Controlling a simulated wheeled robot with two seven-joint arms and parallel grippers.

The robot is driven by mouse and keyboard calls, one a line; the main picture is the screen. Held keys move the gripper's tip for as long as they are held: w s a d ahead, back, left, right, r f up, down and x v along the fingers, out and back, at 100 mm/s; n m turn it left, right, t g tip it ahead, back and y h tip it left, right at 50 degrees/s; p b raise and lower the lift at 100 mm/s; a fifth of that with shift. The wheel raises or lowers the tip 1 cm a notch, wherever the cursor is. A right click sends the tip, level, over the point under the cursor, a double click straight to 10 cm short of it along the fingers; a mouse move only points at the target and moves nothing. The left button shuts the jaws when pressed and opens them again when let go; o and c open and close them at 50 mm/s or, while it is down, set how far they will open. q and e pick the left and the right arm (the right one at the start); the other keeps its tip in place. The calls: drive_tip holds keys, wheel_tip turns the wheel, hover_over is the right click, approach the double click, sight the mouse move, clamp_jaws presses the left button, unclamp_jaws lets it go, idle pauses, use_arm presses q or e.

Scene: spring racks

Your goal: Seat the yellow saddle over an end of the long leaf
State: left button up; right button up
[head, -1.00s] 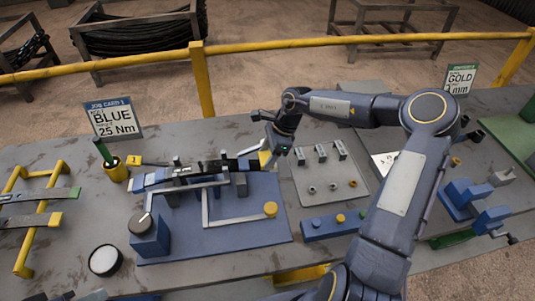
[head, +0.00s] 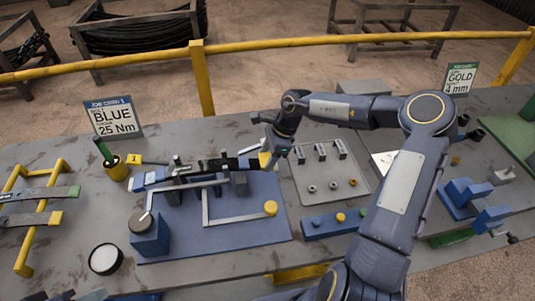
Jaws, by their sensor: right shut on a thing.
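The long leaf (head: 215,166) is a dark bar lying across the blue fixture (head: 240,208), seen from its left clamp to near my right gripper. The yellow saddle (head: 264,159) is a small yellow piece at the leaf's right end. My right gripper (head: 268,150) is shut on the saddle, its fingers partly hiding it. Whether the saddle is fully down over the leaf end or only against it, I cannot tell. At the bottom left edge, a dark part (head: 62,296) is cut off, and I cannot make out my left gripper there.
A grey tray (head: 360,190) with small clips and nuts lies right of the fixture. A yellow rack (head: 45,205) with two leaves stands at the left. A yellow cup (head: 116,172) and a round white-topped tin (head: 105,259) stand near it. Blue blocks (head: 470,197) stand at the right.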

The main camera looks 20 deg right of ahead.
drive_tip(key=shift+f, duration=0.25)
drive_tip(key=o, duration=1.3)
drive_tip(key=shift+o, duration=1.3)
drive_tip(key=shift+s, duration=0.1)
drive_tip(key=shift+r, duration=0.1)
drive_tip(key=shift+r, duration=0.1)
drive_tip(key=shift+w+r, duration=0.3)
drive_tip(key=shift+r, duration=0.2)
drive_tip(key=shift+c, duration=0.2)
drive_tip(key=shift+o, duration=0.2)
drive_tip(key=shift+s+r, duration=0.2)
drive_tip(key=shift+r, duration=2.6)
